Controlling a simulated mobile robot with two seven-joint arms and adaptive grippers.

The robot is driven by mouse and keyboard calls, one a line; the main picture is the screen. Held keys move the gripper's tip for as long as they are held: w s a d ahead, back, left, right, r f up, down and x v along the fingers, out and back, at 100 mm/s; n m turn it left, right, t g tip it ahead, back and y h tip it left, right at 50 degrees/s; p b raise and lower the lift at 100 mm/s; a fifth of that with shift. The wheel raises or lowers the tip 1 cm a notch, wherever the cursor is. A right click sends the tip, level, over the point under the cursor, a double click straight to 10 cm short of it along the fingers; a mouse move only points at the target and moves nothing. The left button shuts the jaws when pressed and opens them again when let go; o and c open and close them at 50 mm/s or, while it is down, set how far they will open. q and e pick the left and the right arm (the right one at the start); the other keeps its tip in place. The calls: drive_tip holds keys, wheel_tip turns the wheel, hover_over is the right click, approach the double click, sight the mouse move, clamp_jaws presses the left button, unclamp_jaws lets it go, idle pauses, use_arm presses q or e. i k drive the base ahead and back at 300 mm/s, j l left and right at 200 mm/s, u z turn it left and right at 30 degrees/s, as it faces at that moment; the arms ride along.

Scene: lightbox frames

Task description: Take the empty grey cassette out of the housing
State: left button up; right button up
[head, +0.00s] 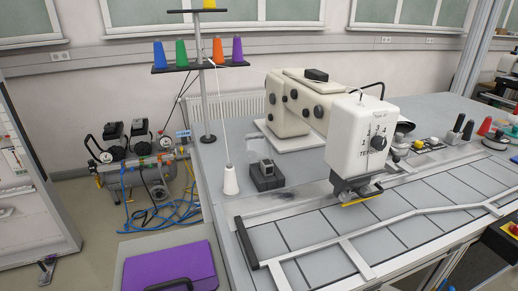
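A small dark block (267,181) stands on the grey table, left of the sewing machine's white head. A small grey piece (267,165) shows at its top. I cannot tell whether these are the housing and the grey cassette. The white sewing head (358,130) hangs over the table, with a dark mechanism (355,186) and a yellow strip (362,199) at its lower end. No cassette can be made out there at this size. Neither of my grippers is in view.
A white thread cone (230,180) and a spool stand (206,100) are left of the block. A metal frame (350,255) with a dark end bar (246,243) lies along the table front. A purple case (170,268) is at lower left. Bare table lies around the block.

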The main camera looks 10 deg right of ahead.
sight(267, 167)
drive_tip(key=k+j+z, duration=0.15)
drive_tip(key=j, duration=0.2)
drive_tip(key=j+z, duration=0.1)
drive_tip(key=j, duration=0.25)
drive_tip(key=k+j+z, duration=0.15)
drive_tip(key=j, duration=0.15)
drive_tip(key=j+z, duration=0.15)
drive_tip(key=j, duration=0.2)
drive_tip(key=k+j+z, duration=0.1)
drive_tip(key=j, duration=0.25)
drive_tip(key=k+j+z, duration=0.15)
drive_tip(key=j, duration=0.15)
drive_tip(key=j+z, duration=0.45)
drive_tip(key=j, duration=0.6)
drive_tip(key=i+j+z, duration=0.3)
drive_tip(key=j, duration=0.35)
drive_tip(key=j+z, duration=0.25)
drive_tip(key=j, duration=0.45)
drive_tip(key=i+j+z, duration=0.1)
drive_tip(key=j+z, duration=0.2)
drive_tip(key=j, duration=0.4)
drive_tip(key=i+j+z, duration=0.1)
drive_tip(key=j+z, duration=0.25)
drive_tip(key=j, duration=0.65)
drive_tip(key=j+z, duration=0.35)
drive_tip(key=j, duration=0.65)
drive_tip(key=k+j+z, duration=0.1)
drive_tip(key=j+z, duration=0.3)
drive_tip(key=j, duration=0.65)
